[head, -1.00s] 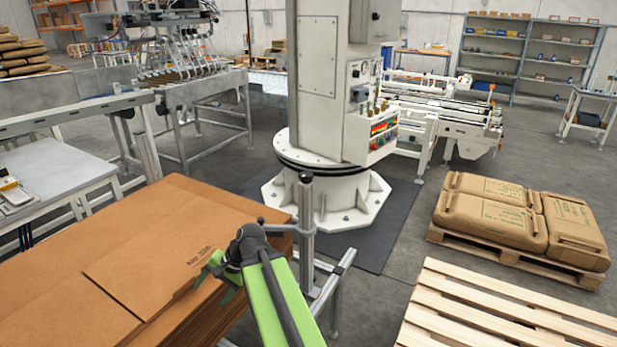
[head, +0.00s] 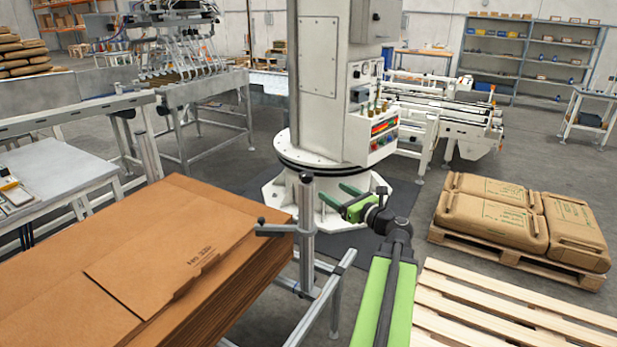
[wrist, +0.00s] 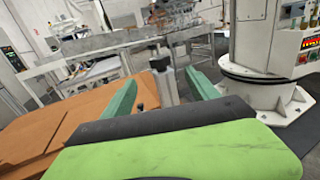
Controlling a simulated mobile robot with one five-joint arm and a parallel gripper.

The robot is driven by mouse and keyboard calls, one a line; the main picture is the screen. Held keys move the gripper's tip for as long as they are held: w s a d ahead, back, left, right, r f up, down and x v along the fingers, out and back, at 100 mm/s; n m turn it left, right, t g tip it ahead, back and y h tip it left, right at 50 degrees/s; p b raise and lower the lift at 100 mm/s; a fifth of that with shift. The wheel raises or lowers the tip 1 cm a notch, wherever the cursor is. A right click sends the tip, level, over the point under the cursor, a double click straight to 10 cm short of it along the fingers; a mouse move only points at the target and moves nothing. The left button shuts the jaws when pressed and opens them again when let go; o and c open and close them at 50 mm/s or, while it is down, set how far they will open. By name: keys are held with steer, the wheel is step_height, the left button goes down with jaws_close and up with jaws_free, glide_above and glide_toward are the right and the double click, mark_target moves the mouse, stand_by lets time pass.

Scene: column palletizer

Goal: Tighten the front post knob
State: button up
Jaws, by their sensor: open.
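The front post (head: 307,225) is an upright grey metal tube at the corner of the cardboard stack. A short horizontal bar leaves it to the left and ends in a small dark knob (head: 262,221). My gripper (head: 332,191) is to the right of the post in the head view, its two green fingers apart, with nothing seen between them. In the wrist view my gripper (wrist: 160,79) faces the post (wrist: 164,85), which shows between the fingers but farther off. A small dark knob (wrist: 141,106) shows low beside the left finger. No contact is visible.
The cardboard stack (head: 130,250) fills the left front. A white column base (head: 330,200) stands behind the post. A pallet with brown sacks (head: 500,215) and an empty wooden pallet (head: 510,310) are at right. A low metal rail (head: 325,295) runs forward from the post.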

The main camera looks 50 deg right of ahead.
mark_target(311, 178)
steer(key=w, duration=0.4)
steer(key=w+d, duration=0.1)
steer(key=w, duration=0.9)
steer(key=shift+d, duration=0.35)
steer(key=c, duration=1.4)
